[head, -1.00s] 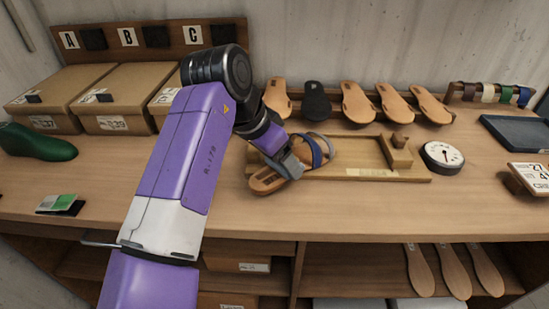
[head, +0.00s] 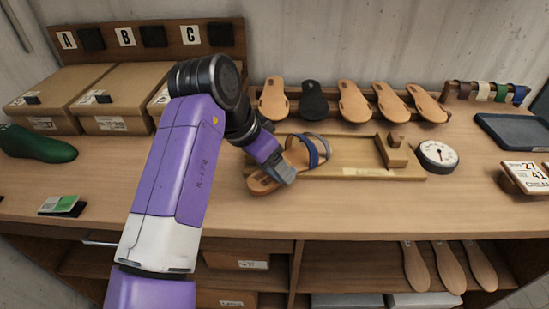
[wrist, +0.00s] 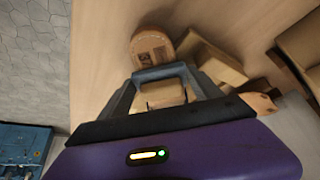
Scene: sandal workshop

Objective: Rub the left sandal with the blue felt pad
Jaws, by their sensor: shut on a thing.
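In the wrist view my gripper (wrist: 165,84) is shut on a tan block (wrist: 163,94). The block's underside is hidden, so I cannot tell whether it carries blue felt or touches the sandal. The sandal's stamped end (wrist: 152,50) shows just beyond my fingers. No second finished sandal is in view.
The wooden board (head: 360,172) with a raised block lies behind and right of the sandal. A round dial (head: 437,155) stands to its right. Several soles (head: 354,100) stand along the back. Boxes (head: 115,95) and a green shoe form (head: 35,145) are left.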

